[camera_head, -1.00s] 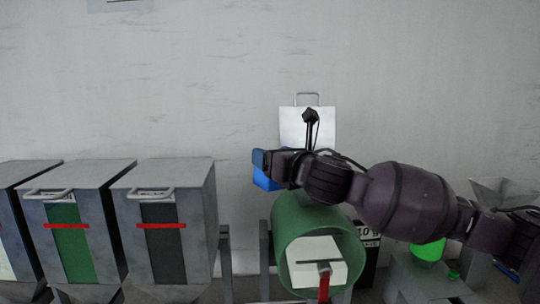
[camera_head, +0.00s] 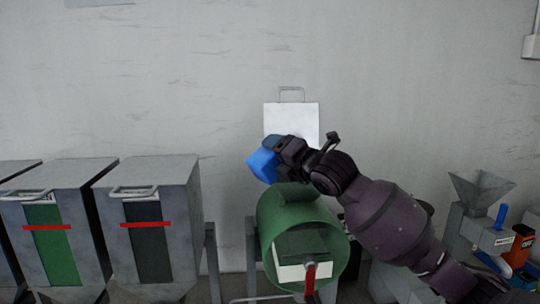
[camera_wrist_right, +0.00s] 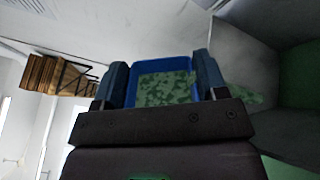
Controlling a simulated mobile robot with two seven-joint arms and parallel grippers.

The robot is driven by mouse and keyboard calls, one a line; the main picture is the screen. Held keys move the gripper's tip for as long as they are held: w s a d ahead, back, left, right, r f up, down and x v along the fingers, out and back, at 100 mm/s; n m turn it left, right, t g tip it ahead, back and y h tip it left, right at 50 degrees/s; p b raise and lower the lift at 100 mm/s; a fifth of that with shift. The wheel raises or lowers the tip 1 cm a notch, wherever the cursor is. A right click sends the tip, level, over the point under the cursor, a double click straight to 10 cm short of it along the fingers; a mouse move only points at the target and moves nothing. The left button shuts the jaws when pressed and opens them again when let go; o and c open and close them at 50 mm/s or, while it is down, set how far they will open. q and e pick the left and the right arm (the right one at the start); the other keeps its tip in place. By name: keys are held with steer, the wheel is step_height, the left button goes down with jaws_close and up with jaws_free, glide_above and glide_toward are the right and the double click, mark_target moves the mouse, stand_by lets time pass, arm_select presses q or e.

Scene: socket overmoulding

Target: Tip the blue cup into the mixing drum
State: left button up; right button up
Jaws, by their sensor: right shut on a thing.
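The blue cup (camera_head: 262,164) is held in my right gripper (camera_head: 277,151), which is shut on it, and hangs tilted in the air above and slightly left of the drum's back end. In the right wrist view the cup (camera_wrist_right: 152,68) sits between the two fingers (camera_wrist_right: 162,80), with green granules (camera_wrist_right: 166,89) inside. The green mixing drum (camera_head: 296,205) lies below, its round mouth facing me, with a white panel and a red handle (camera_head: 310,276) at the front. My left gripper is not in view.
Grey bins (camera_head: 160,180) with red bars stand in a row at the left. A white board (camera_head: 291,118) with a handle is behind my gripper. A grey hopper machine (camera_head: 478,190) and a red-orange item (camera_head: 521,243) are at the right. Bare wall lies behind.

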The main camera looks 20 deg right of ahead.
steer(key=shift+w+d+m, duration=0.2)
steer(key=shift+d+m, duration=0.25)
steer(key=shift+d, duration=0.1)
steer(key=shift+w+d+m, duration=0.15)
steer(key=shift+d+m, duration=0.3)
steer(key=shift+d, duration=0.05)
steer(key=shift+w+d+m, duration=0.25)
steer(key=shift+d+m, duration=0.45)
steer(key=shift+d, duration=0.1)
steer(key=shift+d+r+m, duration=0.15)
steer(key=shift+m, duration=0.35)
steer(key=shift+r+m, duration=0.15)
steer(key=shift+m, duration=0.85)
steer(key=m, duration=0.3)
steer(key=shift+w+d, duration=0.1)
steer(key=shift+d, duration=0.25)
steer(key=n, duration=0.3)
steer(key=shift+a, duration=0.3)
steer(key=shift+n, duration=0.4)
